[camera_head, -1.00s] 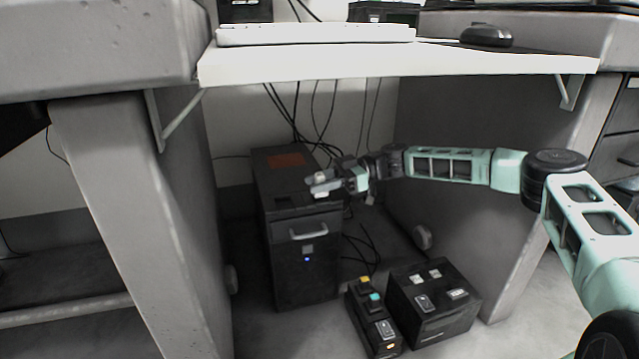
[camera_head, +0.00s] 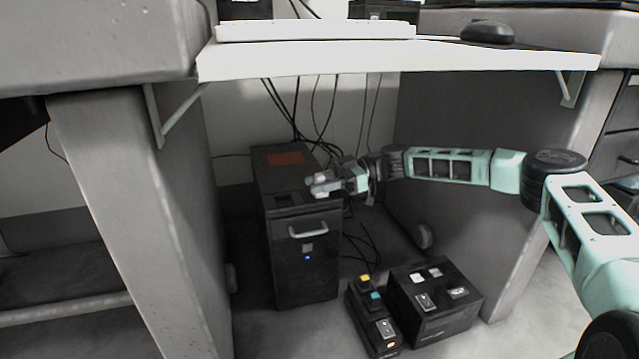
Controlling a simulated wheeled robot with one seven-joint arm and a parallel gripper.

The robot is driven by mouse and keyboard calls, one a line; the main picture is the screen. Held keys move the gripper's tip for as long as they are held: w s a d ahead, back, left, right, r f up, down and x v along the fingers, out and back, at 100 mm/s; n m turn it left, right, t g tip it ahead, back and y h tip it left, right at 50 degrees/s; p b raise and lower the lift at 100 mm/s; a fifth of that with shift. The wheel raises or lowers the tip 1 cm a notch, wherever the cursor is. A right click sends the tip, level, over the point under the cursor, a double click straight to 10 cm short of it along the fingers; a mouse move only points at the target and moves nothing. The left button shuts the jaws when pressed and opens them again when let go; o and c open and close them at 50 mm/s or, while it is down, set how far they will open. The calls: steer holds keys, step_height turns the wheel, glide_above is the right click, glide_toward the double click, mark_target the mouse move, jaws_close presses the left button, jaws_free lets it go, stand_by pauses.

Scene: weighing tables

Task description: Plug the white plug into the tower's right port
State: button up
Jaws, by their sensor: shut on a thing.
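The black tower (camera_head: 304,255) stands on the floor under the desk, with a front handle and a small blue light. My gripper (camera_head: 316,186) is over the right part of the tower's top, near its front edge. It is shut on a small whitish thing (camera_head: 320,178), which looks like the white plug. The gripper's fingers and the plug are small in the picture. The ports on the tower's top are too small or hidden behind the gripper to tell apart, and I cannot tell whether the plug touches the tower.
A black power strip (camera_head: 374,318) and a black box with sockets (camera_head: 433,300) stand on the floor at the tower's right. Dark cables (camera_head: 297,105) hang behind the tower. A white shelf (camera_head: 400,62) spans above the arm, and grey desk legs (camera_head: 140,215) flank the space.

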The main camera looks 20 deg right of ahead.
steer(key=shift+f, duration=0.4)
steer(key=o, duration=1.6)
steer(key=shift+d+r, duration=0.2)
steer(key=shift+d, duration=1.05)
steer(key=shift+d+r, duration=0.2)
steer(key=shift+d, duration=1)
steer(key=shift+d+r, duration=0.2)
steer(key=shift+d, duration=1.05)
